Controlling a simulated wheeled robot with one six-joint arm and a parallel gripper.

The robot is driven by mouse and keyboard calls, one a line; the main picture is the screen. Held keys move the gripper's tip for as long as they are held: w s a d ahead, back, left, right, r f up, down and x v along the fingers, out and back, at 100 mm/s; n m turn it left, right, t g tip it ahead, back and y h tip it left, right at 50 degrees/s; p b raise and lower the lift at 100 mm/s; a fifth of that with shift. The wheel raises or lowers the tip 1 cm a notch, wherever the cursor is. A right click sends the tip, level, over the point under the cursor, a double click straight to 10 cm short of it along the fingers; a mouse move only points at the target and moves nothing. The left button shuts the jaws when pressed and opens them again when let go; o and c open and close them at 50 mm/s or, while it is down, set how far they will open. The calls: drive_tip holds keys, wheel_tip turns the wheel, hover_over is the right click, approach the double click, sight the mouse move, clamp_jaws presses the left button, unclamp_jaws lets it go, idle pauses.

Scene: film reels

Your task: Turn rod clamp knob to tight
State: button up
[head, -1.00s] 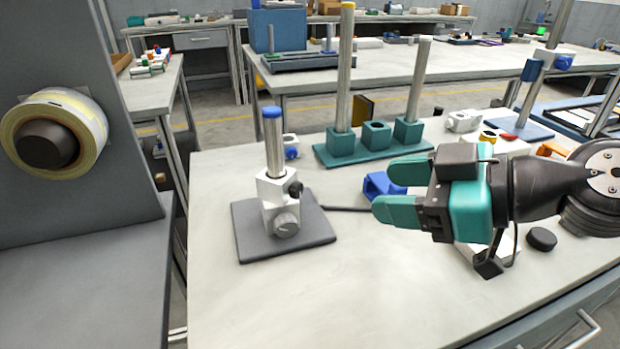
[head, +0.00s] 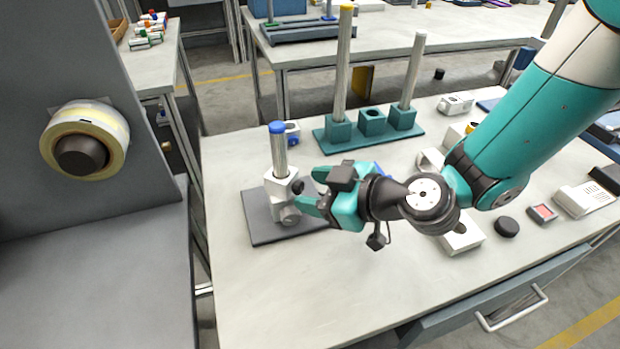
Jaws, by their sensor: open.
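The rod clamp (head: 280,183) is a white block on a short metal rod (head: 280,155) with a blue cap, standing upright on a dark grey base plate (head: 262,228). My gripper (head: 312,192) has teal fingers and is open just right of the clamp. Its fingertips point left, close to the clamp's knobs. I cannot tell whether they touch. My gripper hides the right part of the base plate.
A teal rack (head: 372,122) with two tall rods stands behind. A blue part is partly hidden behind my gripper. A black puck (head: 507,227) and a small box (head: 542,213) lie to the right. A grey panel with a tape roll (head: 85,140) stands left. The table's front is clear.

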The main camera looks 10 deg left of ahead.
drive_tip(key=shift+w+a+f, duration=0.2)
drive_tip(key=shift+a, duration=0.35)
drive_tip(key=c, duration=0.9)
drive_tip(key=shift+c, duration=0.2)
drive_tip(key=m+g+b, duration=0.1)
drive_tip(key=m+b, duration=0.1)
drive_tip(key=shift+w+f+m+g, duration=0.1)
drive_tip(key=shift+w+m+g, duration=0.05)
drive_tip(key=shift+m+g, duration=0.2)
drive_tip(key=shift+m+g+y+b, duration=0.55)
drive_tip(key=shift+m+g, duration=0.3)
drive_tip(key=shift+m, duration=0.3)
